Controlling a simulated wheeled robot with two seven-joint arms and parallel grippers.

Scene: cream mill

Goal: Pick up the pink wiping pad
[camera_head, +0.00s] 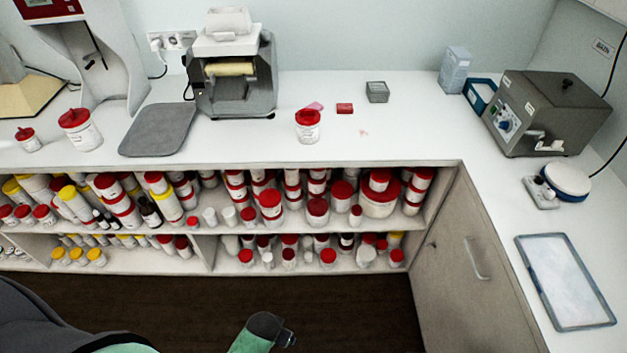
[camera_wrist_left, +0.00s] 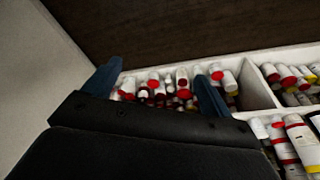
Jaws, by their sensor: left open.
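A small pink pad (camera_head: 315,106) lies on the white counter in the head view, partly hidden behind a white jar with a red lid (camera_head: 308,126). My left gripper (camera_wrist_left: 157,88) shows in the left wrist view with its two blue fingers spread apart and nothing between them. Beyond the fingers are shelves of jars below the counter; the pink pad is not in that view. In the head view a green and dark part of my arm shows at the bottom, well below the counter. My right gripper is not in view.
A red box (camera_head: 345,109) and a grey box (camera_head: 377,92) lie right of the pad. A faint pink smudge (camera_head: 364,133) marks the counter. A grey mat (camera_head: 158,130) and a roller machine (camera_head: 236,85) stand left. The counter front near the smudge is clear.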

